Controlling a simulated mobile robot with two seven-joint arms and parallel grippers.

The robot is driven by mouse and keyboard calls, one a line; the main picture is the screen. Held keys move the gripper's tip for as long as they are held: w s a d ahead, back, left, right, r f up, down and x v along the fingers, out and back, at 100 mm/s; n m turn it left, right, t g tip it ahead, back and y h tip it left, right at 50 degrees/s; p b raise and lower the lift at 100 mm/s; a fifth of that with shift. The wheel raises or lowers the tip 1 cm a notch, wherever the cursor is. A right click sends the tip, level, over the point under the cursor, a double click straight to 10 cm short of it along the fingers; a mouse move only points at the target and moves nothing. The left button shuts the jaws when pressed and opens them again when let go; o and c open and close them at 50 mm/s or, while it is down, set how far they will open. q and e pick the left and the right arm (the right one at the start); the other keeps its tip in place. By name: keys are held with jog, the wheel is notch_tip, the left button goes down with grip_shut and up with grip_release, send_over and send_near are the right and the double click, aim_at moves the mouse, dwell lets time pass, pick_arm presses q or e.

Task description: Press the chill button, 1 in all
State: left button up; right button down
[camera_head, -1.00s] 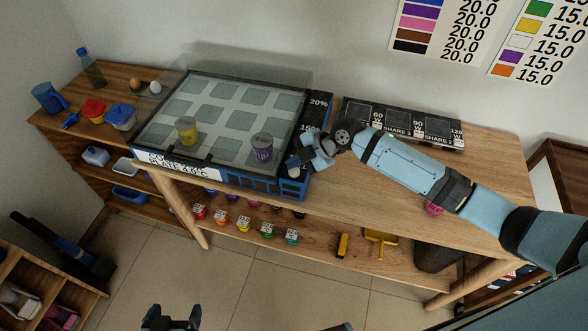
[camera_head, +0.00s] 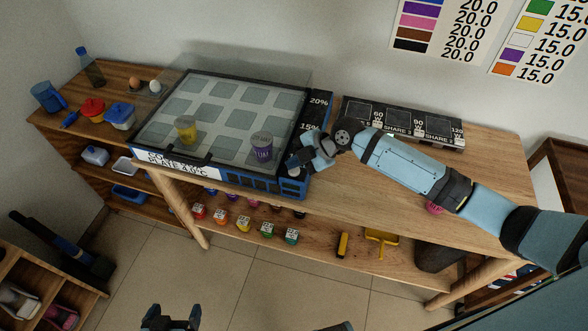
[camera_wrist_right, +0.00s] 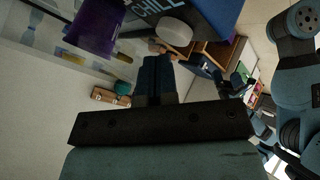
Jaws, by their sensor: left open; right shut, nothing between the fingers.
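The chill button (camera_wrist_right: 174,32) is a pale round knob below the white word CHILL on a dark blue panel in the right wrist view. My right gripper (camera_wrist_right: 156,64) is shut and empty, with its fingertips just below the button in that view. I cannot tell whether they touch it. In the head view my right gripper (camera_head: 297,166) is at the right front corner of the cold plate unit (camera_head: 172,163) and hides most of that corner. My left gripper (camera_head: 171,316) is open and empty, low in the head view over the floor, away from the bench.
A yellow cup (camera_head: 187,129) and a purple cup (camera_head: 262,147) stand on the plate; the purple one is close to my right gripper. A black labelled strip (camera_head: 402,122) lies at the bench's back. The wooden bench top (camera_head: 345,195) is clear in front of my right arm.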

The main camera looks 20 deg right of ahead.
aim_at(295, 171)
jog(key=shift+f+b, duration=0.45)
jog(key=shift+f, duration=0.25)
dwell(0.6)
jog(key=shift+r, duration=0.1)
jog(key=shift+r+p, duration=0.6)
jog(key=shift+r, duration=0.25)
jog(key=shift+r+p, duration=1.65)
jog(key=shift+r, duration=0.9)
